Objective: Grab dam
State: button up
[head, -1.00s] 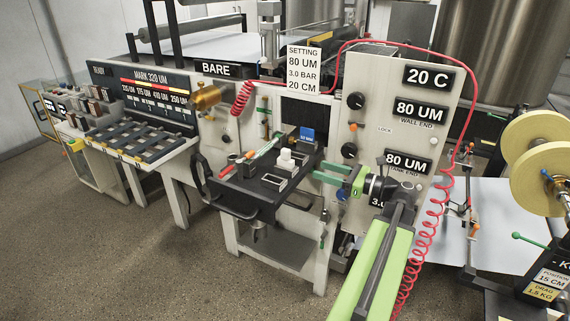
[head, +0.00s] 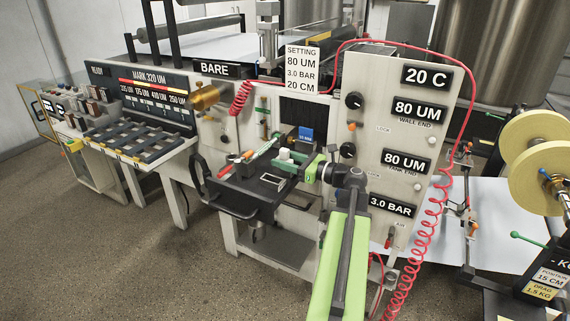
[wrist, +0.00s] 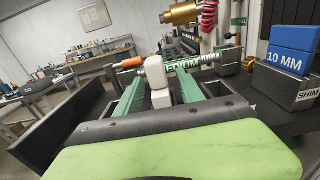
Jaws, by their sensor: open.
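A small white block, which looks like the dam (head: 285,154), stands upright on the black tray (head: 240,197) at the machine's front. In the wrist view the dam (wrist: 156,78) has a squarish top above a lower white part. My gripper (head: 293,161) reaches in from the right, low over the tray. In the wrist view its green fingers (wrist: 160,92) are open, one on each side of the dam. I cannot tell whether either finger touches it.
A rod labelled MEDIUM with an orange handle (wrist: 131,63) lies just behind the dam. A blue 10 MM block (wrist: 291,48) sits on a dark SHIM block (wrist: 287,88) to the right. The control panel (head: 410,130) stands close right of my arm.

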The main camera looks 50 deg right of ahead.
aim_at(285, 149)
grip_shut()
dwell(0.5)
jog(key=shift+r+p, duration=0.7)
notch_tip(285, 149, up, 4)
jog(key=p, duration=0.4)
jog(key=shift+s+d, duration=0.1)
jog(key=s+d+r+p, duration=0.5)
jog(key=s, duration=0.5)
jog(key=shift+d+r+p, duration=0.3)
jog(key=shift+d, duration=0.05)
